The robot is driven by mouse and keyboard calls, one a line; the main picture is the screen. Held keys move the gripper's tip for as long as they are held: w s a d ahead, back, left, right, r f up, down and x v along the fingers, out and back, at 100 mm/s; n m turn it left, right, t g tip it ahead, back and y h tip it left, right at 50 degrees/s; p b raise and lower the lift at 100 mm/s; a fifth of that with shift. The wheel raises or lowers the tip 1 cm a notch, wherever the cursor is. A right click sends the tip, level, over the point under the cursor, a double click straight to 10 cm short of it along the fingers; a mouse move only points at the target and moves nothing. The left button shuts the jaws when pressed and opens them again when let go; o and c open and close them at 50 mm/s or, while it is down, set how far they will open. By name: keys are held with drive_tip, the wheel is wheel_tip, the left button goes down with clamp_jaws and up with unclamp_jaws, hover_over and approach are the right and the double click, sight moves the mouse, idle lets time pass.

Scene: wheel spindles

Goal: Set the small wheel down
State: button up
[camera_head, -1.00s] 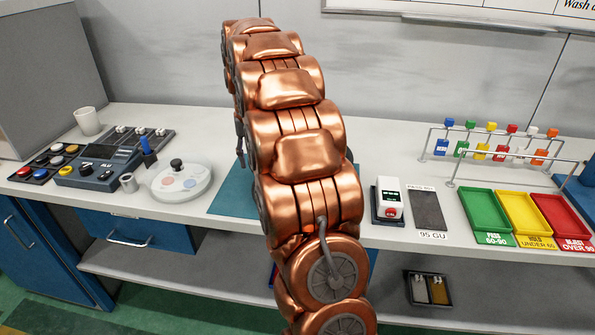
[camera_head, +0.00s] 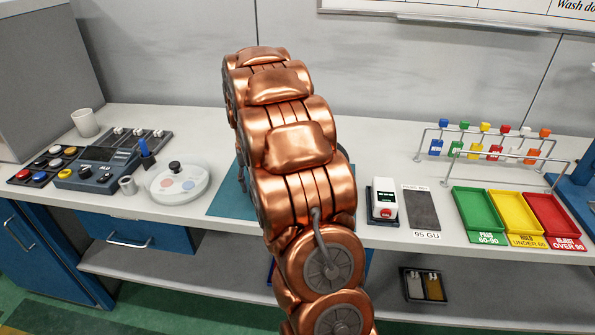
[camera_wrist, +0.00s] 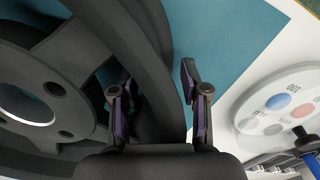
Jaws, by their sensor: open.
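A black wheel (camera_wrist: 72,55) with spokes, bolt holes and a pale open hub fills the left of the wrist view. It is over the teal mat (camera_head: 225,199), which also shows in the wrist view (camera_wrist: 225,35). My gripper (camera_wrist: 157,88) is open at the wheel's rim. One finger is on the inner side of the rim and the other is just outside it. I cannot tell whether either finger touches it. In the head view my copper arm hides the wheel and the gripper.
A round white plate with coloured spots (camera_head: 180,183) is left of the mat, and it shows close to the gripper's right in the wrist view (camera_wrist: 285,105). A white-and-black device (camera_head: 384,202) and green, yellow and red trays (camera_head: 480,212) are on the right.

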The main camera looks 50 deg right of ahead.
clamp_jaws()
idle(0.6)
